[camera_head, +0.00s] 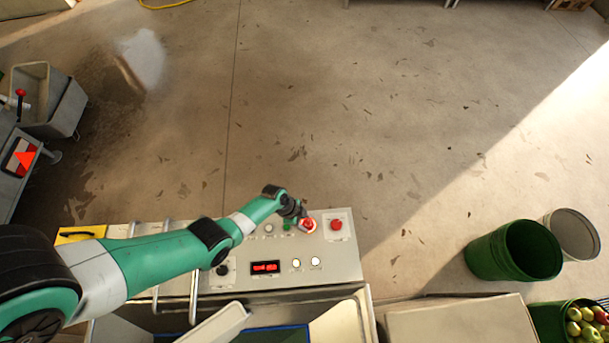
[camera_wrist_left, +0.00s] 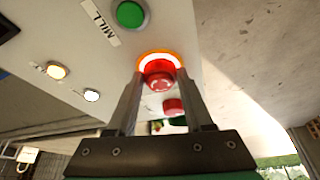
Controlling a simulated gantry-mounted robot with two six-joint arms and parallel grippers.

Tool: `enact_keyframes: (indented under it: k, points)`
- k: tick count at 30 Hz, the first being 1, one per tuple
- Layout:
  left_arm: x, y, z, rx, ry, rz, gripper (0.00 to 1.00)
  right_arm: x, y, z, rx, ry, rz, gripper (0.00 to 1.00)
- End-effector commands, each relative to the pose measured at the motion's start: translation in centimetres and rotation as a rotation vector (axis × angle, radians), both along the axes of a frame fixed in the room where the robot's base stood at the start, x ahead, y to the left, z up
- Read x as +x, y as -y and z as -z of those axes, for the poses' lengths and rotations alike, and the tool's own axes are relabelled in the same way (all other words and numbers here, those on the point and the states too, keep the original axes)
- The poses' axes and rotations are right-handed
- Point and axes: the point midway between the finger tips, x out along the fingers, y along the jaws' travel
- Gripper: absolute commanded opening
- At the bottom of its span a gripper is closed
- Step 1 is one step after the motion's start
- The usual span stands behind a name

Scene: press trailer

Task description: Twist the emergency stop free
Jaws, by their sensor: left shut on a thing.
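The emergency stop (camera_head: 308,225) is a red mushroom button with a lit orange-yellow ring around its base, on the grey control panel (camera_head: 342,262). It also shows in the left wrist view (camera_wrist_left: 160,76), with arrow marks on its red cap. My left gripper (camera_head: 303,219) reaches down to it from the left. In the left wrist view, the two fingers of my left gripper (camera_wrist_left: 160,82) are on either side of the red cap and shut on it. My right gripper is in neither view.
A second red button (camera_head: 336,224) sits just right of the emergency stop. A green button (camera_wrist_left: 131,14), small lit buttons (camera_head: 316,261) and a red display (camera_head: 265,267) share the panel. Green bins (camera_head: 484,258) stand at the right; the floor beyond is open.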

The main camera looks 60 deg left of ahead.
Motion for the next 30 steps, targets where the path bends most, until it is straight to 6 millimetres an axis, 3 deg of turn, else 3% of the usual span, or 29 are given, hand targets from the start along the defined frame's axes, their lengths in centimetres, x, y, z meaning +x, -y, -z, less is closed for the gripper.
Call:
enact_keyframes:
  k: [12,28,29,30]
  points:
    - [0.16,-0.26,0.14,0.004,-0.002,0.212,0.0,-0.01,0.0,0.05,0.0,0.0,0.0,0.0]
    - [0.12,-0.26,0.09,0.004,-0.001,0.243,0.0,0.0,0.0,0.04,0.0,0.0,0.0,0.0]
    - [0.12,-0.26,0.09,0.004,-0.001,0.243,0.55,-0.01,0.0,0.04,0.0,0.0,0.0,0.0]
    - [0.13,-0.25,0.09,0.004,-0.001,0.243,0.62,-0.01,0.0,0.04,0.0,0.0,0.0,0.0]
